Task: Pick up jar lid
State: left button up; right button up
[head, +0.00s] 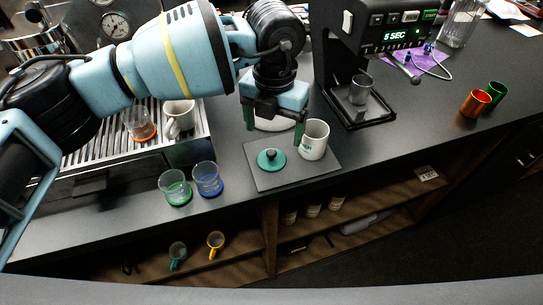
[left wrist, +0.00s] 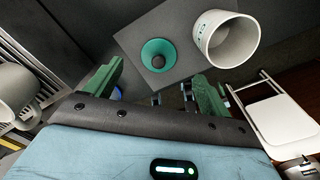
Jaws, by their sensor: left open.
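The jar lid (head: 271,159) is a green disc with a dark knob. It lies on a grey mat (head: 262,182) near the counter's front edge. The lid also shows in the left wrist view (left wrist: 158,56), ahead of the fingers. A white mug or jar (head: 314,140) stands on the mat to the right of the lid; in the left wrist view it looks open at the top (left wrist: 224,40). My left gripper (head: 274,124) is open and empty, its green fingers above and behind the lid, apart from it. My right gripper is in neither view.
A blue glass (head: 207,179) and a green glass (head: 175,188) stand left of the mat. A grinder with a metal cup (head: 360,89) stands at the back right. Orange (head: 475,103) and green (head: 496,94) cups stand far right. The counter right of the mat is clear.

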aim_at(271, 152)
pick_arm(q)
jog(key=shift+s+a+f, duration=0.1)
jog(key=shift+s+f, duration=0.1)
jog(key=shift+f, duration=1.45)
jog(key=shift+s+a+f, duration=0.1)
jog(key=shift+s+f, duration=0.1)
jog(key=shift+f, duration=1.45)
jog(key=shift+c, duration=0.4)
jog(key=c, duration=1)
